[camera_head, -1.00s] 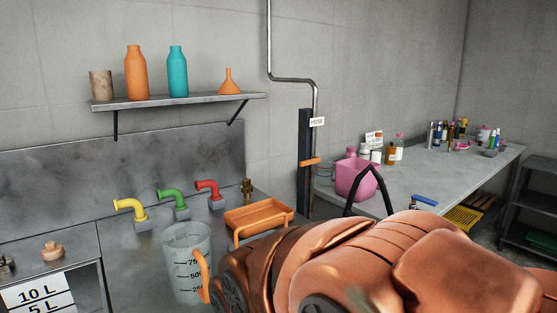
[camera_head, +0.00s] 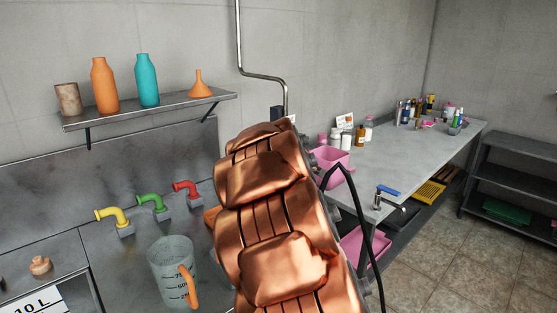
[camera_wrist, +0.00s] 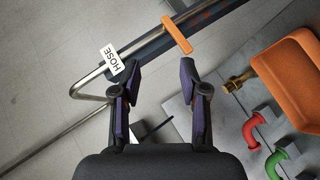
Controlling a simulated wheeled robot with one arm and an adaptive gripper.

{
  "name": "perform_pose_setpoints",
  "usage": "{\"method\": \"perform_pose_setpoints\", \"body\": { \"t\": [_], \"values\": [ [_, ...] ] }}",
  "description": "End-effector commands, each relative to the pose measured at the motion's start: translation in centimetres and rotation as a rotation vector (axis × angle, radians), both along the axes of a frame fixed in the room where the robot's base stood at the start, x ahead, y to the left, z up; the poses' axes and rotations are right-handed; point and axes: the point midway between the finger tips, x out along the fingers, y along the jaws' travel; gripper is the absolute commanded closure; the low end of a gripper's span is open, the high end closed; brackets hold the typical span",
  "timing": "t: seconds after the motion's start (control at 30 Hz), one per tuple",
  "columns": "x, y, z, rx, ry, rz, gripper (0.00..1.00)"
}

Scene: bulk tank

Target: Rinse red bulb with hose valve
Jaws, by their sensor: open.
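In the wrist view the hose valve shows as an orange lever (camera_wrist: 177,34) on a dark post beside a metal pipe, with a white HOSE label (camera_wrist: 112,60) to its left. My gripper (camera_wrist: 160,75) is open and empty, its two fingers pointing toward the lever, apart from it. In the head view my copper arm hides the lever and my gripper. I cannot make out a red bulb in any view; a small peach-coloured knobbed object (camera_head: 40,265) sits on the left counter.
An orange tray (camera_wrist: 285,75) and a brass fitting (camera_wrist: 237,83) lie right of my gripper. Yellow (camera_head: 110,215), green (camera_head: 151,201) and red (camera_head: 186,188) taps stand behind a measuring jug (camera_head: 172,268).

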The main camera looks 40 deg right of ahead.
Motion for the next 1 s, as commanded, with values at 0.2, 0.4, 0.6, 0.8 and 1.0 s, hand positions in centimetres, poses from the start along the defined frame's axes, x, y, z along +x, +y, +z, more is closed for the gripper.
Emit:
{"method": "perform_pose_setpoints", "body": {
  "t": [0.2,0.4,0.6,0.8,1.0],
  "values": [
    [4.0,-6.4,-0.7,-0.219,-0.002,0.217,0.56],
    [6.4,-8.8,-3.2,-0.369,-0.027,0.461,0.56],
    [6.5,-8.8,-6.5,-0.464,-0.092,0.690,0.56],
    [5.6,-7.7,-8.4,-0.515,-0.158,0.829,0.56],
    [5.7,-7.2,-8.5,-0.531,-0.183,0.869,0.56]
  ]
}}
